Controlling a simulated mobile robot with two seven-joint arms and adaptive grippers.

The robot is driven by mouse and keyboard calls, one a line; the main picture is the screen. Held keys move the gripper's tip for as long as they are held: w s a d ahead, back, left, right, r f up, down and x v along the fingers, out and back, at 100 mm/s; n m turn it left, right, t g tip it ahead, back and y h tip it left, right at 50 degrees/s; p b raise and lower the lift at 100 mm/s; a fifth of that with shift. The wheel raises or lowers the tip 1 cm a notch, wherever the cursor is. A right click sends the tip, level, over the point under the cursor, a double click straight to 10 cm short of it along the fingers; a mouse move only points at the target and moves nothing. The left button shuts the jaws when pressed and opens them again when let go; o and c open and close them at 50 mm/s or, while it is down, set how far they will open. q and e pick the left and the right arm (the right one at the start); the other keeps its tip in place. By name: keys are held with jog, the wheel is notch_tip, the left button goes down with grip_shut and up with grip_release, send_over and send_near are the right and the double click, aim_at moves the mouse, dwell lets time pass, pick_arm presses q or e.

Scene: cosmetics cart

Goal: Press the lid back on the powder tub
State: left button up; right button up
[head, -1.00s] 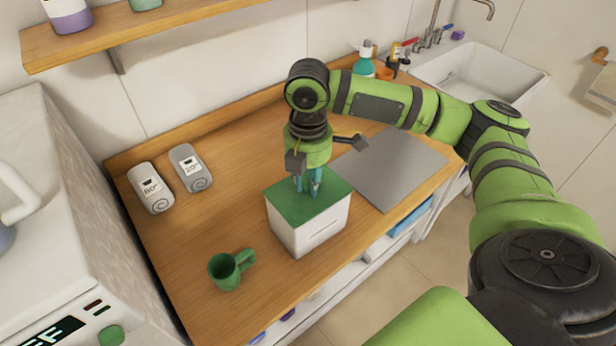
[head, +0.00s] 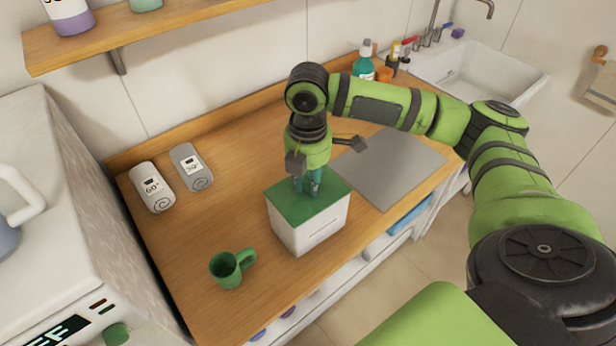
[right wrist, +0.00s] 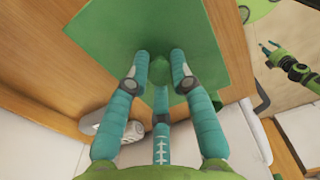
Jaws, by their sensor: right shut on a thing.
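The powder tub (head: 308,231) is a white box standing on the wooden counter. Its square green lid (head: 330,190) lies on top, level with the rim; I cannot tell whether it is fully seated. My right gripper (head: 308,188) points straight down at the middle of the lid. In the right wrist view its teal fingers (right wrist: 160,68) are shut around a small green knob (right wrist: 160,74) on the lid (right wrist: 95,60). My left gripper (right wrist: 269,52) shows small at the right of the right wrist view, away from the tub, with fingers spread.
A green mug (head: 226,269) stands at the front left of the tub. Two rolled towels (head: 152,188) (head: 191,167) lie at the back left. A grey board (head: 390,170) is to the right, with bottles (head: 364,64) and a sink (head: 480,80) behind.

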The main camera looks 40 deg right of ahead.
jog(key=shift+f+p, duration=0.1)
jog(key=shift+p, duration=0.45)
dwell(0.7)
dwell(0.3)
jog(key=o, duration=0.8)
jog(key=shift+o, duration=0.2)
jog(key=o, duration=0.5)
jog(key=shift+c, duration=0.2)
notch_tip(320, 180, up, 5)
jog(key=p, duration=0.6)
jog(key=shift+f, duration=0.1)
jog(key=shift+r, duration=1.1)
